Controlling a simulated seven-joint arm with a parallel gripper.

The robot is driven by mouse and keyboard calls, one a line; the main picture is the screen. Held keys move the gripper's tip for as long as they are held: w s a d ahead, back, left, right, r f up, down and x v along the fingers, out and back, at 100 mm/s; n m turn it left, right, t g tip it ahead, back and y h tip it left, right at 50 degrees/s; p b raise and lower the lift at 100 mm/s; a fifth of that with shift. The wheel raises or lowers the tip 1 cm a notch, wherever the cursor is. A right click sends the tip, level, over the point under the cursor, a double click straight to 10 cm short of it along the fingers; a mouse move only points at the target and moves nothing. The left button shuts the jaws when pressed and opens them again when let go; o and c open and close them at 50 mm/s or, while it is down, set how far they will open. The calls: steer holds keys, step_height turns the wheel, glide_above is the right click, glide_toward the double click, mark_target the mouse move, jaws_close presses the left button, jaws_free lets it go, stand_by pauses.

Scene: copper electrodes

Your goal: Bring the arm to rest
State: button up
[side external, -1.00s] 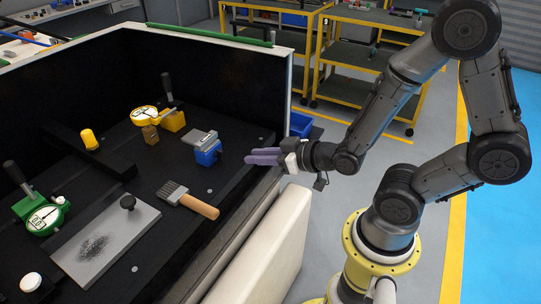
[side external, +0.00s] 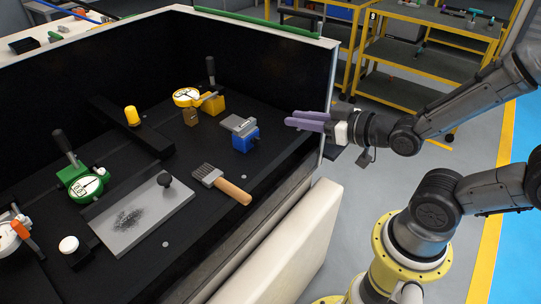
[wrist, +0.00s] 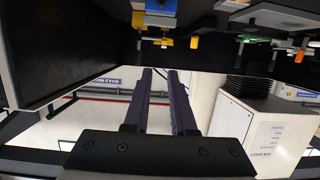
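My gripper (side external: 307,120) has purple fingers and is up at the right end of the black work tray (side external: 130,155), by its open side. The fingers point left over the tray, to the right of a blue vise (side external: 245,140), and touch nothing. In the wrist view the two fingers (wrist: 162,71) run parallel with a clear gap and nothing between them. A small brown block (side external: 190,117) stands by a yellow dial gauge (side external: 187,97). A brush (side external: 222,184) with a wooden handle and a grey plate (side external: 145,215) with a dark smudge lie on the tray.
A green dial gauge (side external: 80,184) and a white-topped knob (side external: 69,245) stand at the left. A yellow knob (side external: 132,116) sits on a black bar. A pale panel (side external: 287,245) stands in front of the tray. Yellow trolleys (side external: 430,50) stand behind; grey floor is clear between.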

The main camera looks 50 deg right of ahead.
steer(key=s+r+g, duration=0.3)
steer(key=r, duration=0.4)
steer(key=s+f+g, duration=0.3)
steer(key=s+g, duration=0.3)
steer(key=s, duration=0.5)
steer(key=shift+f, duration=0.4)
steer(key=shift+s+a, duration=0.1)
